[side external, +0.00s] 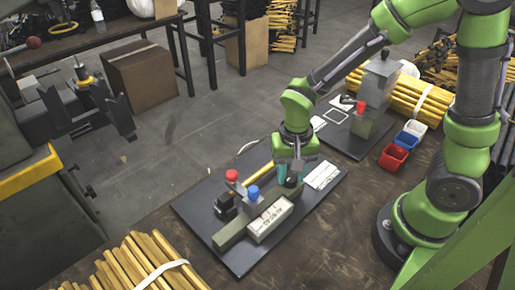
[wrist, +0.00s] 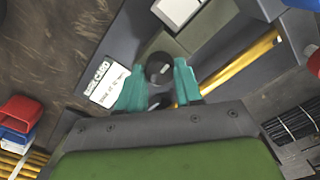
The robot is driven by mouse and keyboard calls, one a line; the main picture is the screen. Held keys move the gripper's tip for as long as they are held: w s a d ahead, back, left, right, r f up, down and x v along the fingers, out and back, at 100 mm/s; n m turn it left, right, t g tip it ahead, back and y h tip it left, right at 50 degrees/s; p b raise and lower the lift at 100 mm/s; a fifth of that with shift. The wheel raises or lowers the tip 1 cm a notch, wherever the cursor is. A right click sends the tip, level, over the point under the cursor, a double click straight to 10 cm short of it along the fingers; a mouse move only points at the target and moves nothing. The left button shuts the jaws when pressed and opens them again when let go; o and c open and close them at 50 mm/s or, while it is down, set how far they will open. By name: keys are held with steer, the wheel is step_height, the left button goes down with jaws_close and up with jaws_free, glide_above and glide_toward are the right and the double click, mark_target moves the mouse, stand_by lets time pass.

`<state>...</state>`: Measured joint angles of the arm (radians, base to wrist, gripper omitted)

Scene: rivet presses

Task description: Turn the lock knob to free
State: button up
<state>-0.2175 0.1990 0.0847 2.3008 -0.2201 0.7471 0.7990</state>
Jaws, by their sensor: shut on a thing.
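The lock knob is a round black knob with a small light mark on top. It shows between the teal fingertips in the wrist view (wrist: 160,66), and as a dark shape under my gripper in the side view (side external: 291,183). My gripper (side external: 289,176) points down over the right end of the near press, its fingers on either side of the knob and shut on it. The near press stands on a dark base plate (side external: 192,209), with a red cap (side external: 232,175), a blue cap (side external: 253,192) and a white block (side external: 270,219). The knob's marked positions cannot be read.
A printed card (side external: 323,175) lies on the plate right of my gripper. A yellow bar (side external: 258,172) runs behind the press. A second press (side external: 376,85) and red (side external: 393,157), blue and white bins stand back right. Bundled yellow rods (side external: 140,265) lie front left.

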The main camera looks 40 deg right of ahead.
steer(key=n, duration=0.8)
steer(key=shift+w+n, duration=0.1)
steer(key=shift+n, duration=0.3)
steer(key=n, duration=0.4)
steer(key=shift+n, duration=1.8)
steer(key=o, duration=1)
steer(key=shift+o, duration=0.2)
